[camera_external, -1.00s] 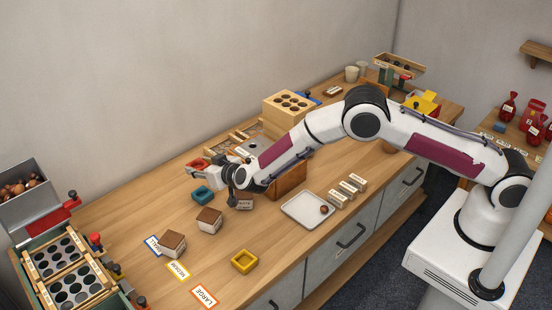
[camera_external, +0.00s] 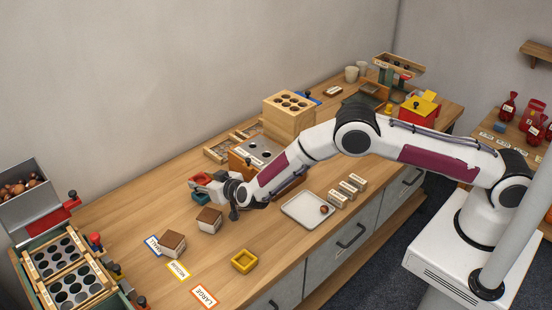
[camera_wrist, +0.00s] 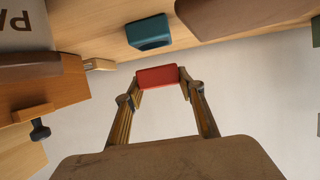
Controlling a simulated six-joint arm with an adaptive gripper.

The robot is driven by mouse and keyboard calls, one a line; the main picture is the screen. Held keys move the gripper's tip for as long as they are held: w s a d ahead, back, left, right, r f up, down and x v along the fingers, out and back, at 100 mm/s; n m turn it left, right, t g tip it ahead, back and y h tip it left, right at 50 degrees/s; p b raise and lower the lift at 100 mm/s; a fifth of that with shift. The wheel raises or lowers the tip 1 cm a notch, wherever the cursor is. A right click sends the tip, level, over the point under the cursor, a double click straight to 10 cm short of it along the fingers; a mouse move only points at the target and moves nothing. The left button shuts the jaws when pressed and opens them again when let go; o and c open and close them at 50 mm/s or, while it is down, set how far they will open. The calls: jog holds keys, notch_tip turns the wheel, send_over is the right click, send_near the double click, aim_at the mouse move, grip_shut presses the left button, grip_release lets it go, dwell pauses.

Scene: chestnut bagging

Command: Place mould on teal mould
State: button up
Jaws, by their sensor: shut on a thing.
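My gripper (camera_external: 198,182) reaches in from the right and is shut on a red mould (camera_external: 203,177). The wrist view also shows the red mould (camera_wrist: 157,77) pinched between both fingertips. A teal mould (camera_external: 200,198) sits on the wooden table, partly hidden behind my gripper in the external view. In the wrist view the teal mould (camera_wrist: 149,33) lies apart from the red one in the picture. The height of the red mould above it is hard to tell.
Brown-and-white blocks (camera_external: 209,219) stand just in front of the teal mould. A yellow mould (camera_external: 244,261) lies nearer the front edge. A white tray (camera_external: 296,214) is to the right.

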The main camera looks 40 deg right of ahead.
jog(key=shift+f, duration=1.5)
jog(key=o, duration=1.1)
jog(key=shift+f, duration=0.15)
jog(key=shift+v, duration=6.05)
jog(key=shift+r, duration=0.25)
